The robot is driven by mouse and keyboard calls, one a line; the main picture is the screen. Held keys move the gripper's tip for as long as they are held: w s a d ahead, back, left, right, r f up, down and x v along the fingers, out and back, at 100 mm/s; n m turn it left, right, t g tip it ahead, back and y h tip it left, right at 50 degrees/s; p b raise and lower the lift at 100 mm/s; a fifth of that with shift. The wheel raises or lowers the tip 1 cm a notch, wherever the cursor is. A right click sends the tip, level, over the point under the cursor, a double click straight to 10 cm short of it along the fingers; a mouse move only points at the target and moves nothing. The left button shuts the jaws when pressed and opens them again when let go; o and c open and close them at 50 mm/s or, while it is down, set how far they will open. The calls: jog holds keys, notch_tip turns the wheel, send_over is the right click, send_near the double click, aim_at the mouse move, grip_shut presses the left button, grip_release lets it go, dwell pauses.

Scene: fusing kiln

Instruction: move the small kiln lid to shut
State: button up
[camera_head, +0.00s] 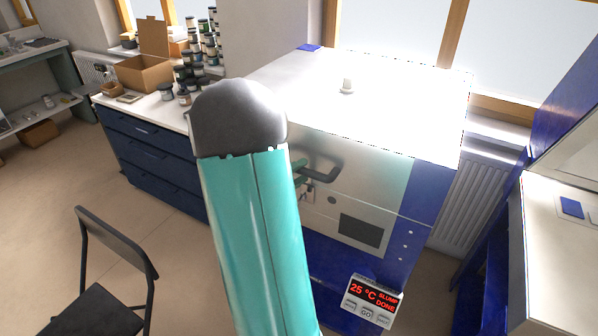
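The kiln (350,284) is a blue cabinet with a metal front, standing right of the middle. Its broad pale lid (390,105) lies about level on top and has a small white knob. I see no clear gap under the lid, but glare and my arm hide part of its edge. A dark bar handle (322,172) sticks out from the metal front. My teal and grey arm covers the left part of the kiln. A small part of my gripper (303,180) shows beside the handle; its fingers are mostly hidden, and I cannot tell if they touch it.
A control box (371,300) on the kiln front reads 25 °C, SLUMP DONE. A dark chair (110,265) stands at lower left. Blue drawers (150,150) with jars on top stand left of the kiln. A white worktop (560,265) is at right.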

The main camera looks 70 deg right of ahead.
jog(key=shift+s+d+r, duration=0.1)
jog(key=shift+s, duration=0.05)
jog(key=v, duration=1.3)
jog(key=shift+a, duration=0.4)
